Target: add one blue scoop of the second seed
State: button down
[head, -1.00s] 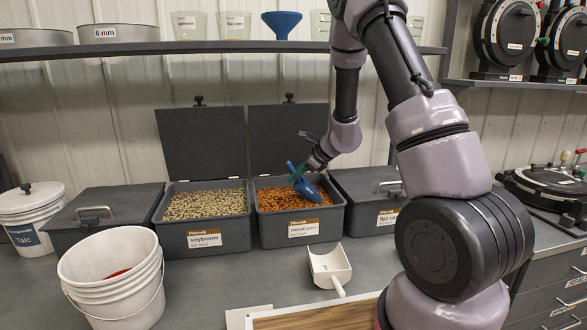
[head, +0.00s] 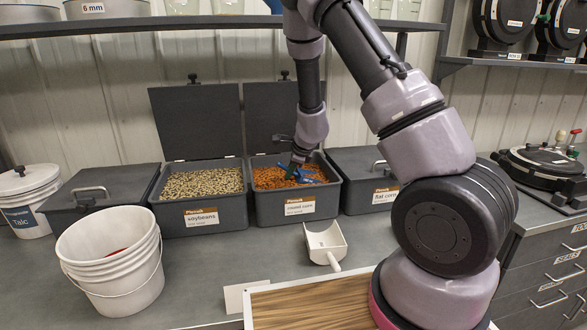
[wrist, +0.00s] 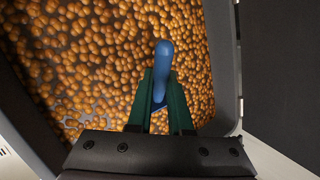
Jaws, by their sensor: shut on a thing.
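My gripper (head: 297,168) is shut on the blue scoop (head: 310,176), inside the open round corn bin (head: 318,210). In the wrist view the green fingers of my gripper (wrist: 160,95) hold the blue scoop's handle (wrist: 163,60), with orange round corn (wrist: 95,55) all around below. The scoop's bowl is mostly hidden, so I cannot tell how full it is. The open soybeans bin (head: 222,213) stands just left of the round corn bin. A white bucket (head: 112,265) stands front left with something red inside.
A white scoop (head: 325,243) lies on the counter in front of the round corn bin. A closed flat corn bin (head: 362,165) is to the right. A closed bin (head: 97,185) and a talc tub (head: 28,195) are at left. A wooden board (head: 320,305) lies in front.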

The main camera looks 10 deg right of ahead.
jog(key=shift+a+f+h, duration=0.4)
jog(key=shift+f+h, duration=0.3)
jog(key=shift+f, duration=0.05)
jog(key=f+h, duration=0.1)
jog(key=a+f+n+h, duration=0.1)
jog(key=h, duration=0.1)
jog(key=shift+a+f+n, duration=0.15)
jog(key=shift+f+n, duration=0.15)
jog(key=shift+f, duration=0.1)
jog(key=shift+r+h, duration=0.2)
jog(key=shift+h, duration=0.1)
jog(key=shift+r, duration=1.75)
jog(key=shift+a+r, duration=0.25)
jog(key=shift+r, duration=1.45)
jog(key=shift+a+r, duration=0.2)
jog(key=shift+r, duration=1.5)
jog(key=shift+a+r, duration=0.35)
jog(key=shift+r, duration=0.45)
jog(key=shift+a+r, duration=0.35)
jog(key=shift+r, duration=0.5)
jog(key=shift+a+r, duration=0.35)
jog(key=shift+r, duration=0.45)
